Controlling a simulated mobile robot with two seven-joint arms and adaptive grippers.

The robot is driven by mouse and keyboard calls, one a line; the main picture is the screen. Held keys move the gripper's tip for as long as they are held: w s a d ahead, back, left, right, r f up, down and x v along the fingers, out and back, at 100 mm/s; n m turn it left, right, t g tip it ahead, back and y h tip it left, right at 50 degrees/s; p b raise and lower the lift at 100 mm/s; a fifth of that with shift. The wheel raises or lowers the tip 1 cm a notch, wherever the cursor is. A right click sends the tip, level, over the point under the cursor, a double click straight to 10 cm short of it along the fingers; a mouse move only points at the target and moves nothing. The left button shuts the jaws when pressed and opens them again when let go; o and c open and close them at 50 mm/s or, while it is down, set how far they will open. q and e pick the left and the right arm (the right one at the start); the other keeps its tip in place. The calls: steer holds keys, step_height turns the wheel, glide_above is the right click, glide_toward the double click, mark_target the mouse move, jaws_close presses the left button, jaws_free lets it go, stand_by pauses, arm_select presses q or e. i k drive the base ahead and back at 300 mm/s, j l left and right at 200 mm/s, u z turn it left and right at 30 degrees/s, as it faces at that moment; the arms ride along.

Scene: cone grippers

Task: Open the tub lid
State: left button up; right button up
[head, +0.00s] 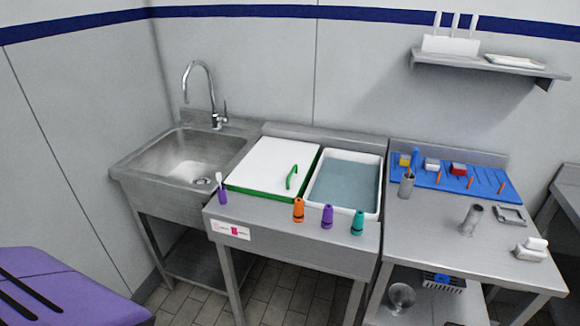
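A green arched handle (291,177) stands up near the lid's right side. Right beside it, an open white tub (380,180) holds blue-grey water (346,183). The tub under the lid is hidden apart from the green edge. Neither of my grippers is in view.
Orange (298,210), purple (327,216) and teal (357,222) pieces stand along the counter's front. A sink (190,158) with a tall faucet is left. At right, a steel table (440,235) carries a blue tray (430,176). A purple surface (70,292) fills the lower left.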

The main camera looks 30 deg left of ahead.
mark_target(272, 166)
steer(key=i+j+z, duration=0.25)
steer(key=j, duration=0.8)
steer(key=j+z, duration=0.25)
steer(key=j, duration=0.8)
steer(key=k, duration=0.05)
